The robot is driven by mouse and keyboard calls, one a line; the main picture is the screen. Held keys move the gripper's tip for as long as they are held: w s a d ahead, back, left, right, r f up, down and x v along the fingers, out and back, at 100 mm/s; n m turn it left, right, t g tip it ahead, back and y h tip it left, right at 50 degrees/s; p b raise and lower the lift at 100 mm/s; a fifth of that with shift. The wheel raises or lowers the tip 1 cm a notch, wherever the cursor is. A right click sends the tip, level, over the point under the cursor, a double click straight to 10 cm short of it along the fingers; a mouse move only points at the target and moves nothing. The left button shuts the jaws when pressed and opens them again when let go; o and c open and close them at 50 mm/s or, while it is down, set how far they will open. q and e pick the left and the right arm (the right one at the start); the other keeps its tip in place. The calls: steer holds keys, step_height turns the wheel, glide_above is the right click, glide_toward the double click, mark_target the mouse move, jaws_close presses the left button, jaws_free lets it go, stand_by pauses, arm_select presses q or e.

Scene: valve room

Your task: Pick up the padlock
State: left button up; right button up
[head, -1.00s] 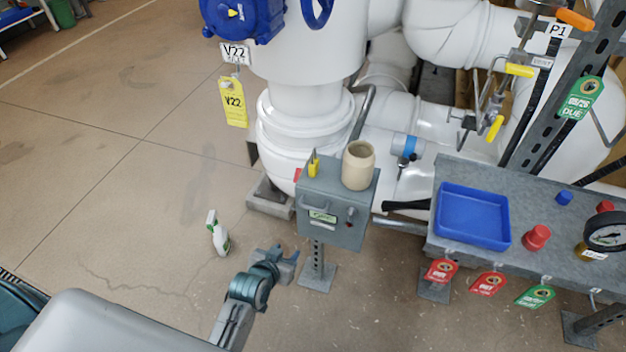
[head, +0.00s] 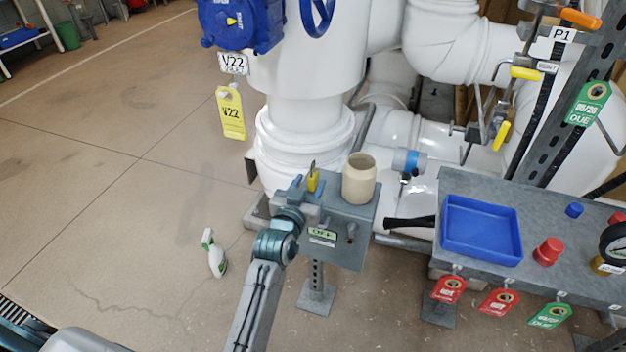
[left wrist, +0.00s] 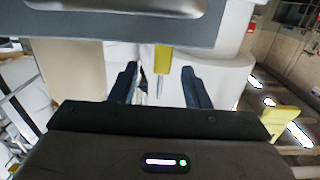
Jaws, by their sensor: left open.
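The yellow padlock (head: 313,183) stands on top of the grey box, its metal shackle upward. My left gripper (head: 303,196) is at the near left edge of the box top, close to the padlock. In the left wrist view, which is upside down, the padlock (left wrist: 163,60) appears between the two open dark fingers of my left gripper (left wrist: 159,70), with a gap on each side. Whether it is fully within finger reach I cannot tell. My right gripper is out of view.
A beige cup (head: 359,178) stands beside the padlock on the grey box (head: 347,246). White pipes rise behind. A bench (head: 421,257) with a blue tray (head: 481,230) is at the right. A spray bottle (head: 216,255) stands on the open floor at the left.

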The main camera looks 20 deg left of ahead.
mark_target(313, 174)
arm_select(q)
steer(key=w, duration=0.2)
steer(key=w+f, duration=0.1)
steer(key=w, duration=0.1)
steer(key=shift+r, duration=0.1)
jaws_close()
steer(key=shift+r, duration=0.1)
steer(key=shift+r, duration=0.55)
step_height(313, 174, up, 2)
steer(key=shift+r, duration=0.1)
steer(key=s+a+r+p, duration=0.1)
steer(key=s+a, duration=0.9)
steer(key=s, duration=0.2)
steer(key=shift+s+r, duration=0.25)
steer(key=shift+s, duration=0.1)
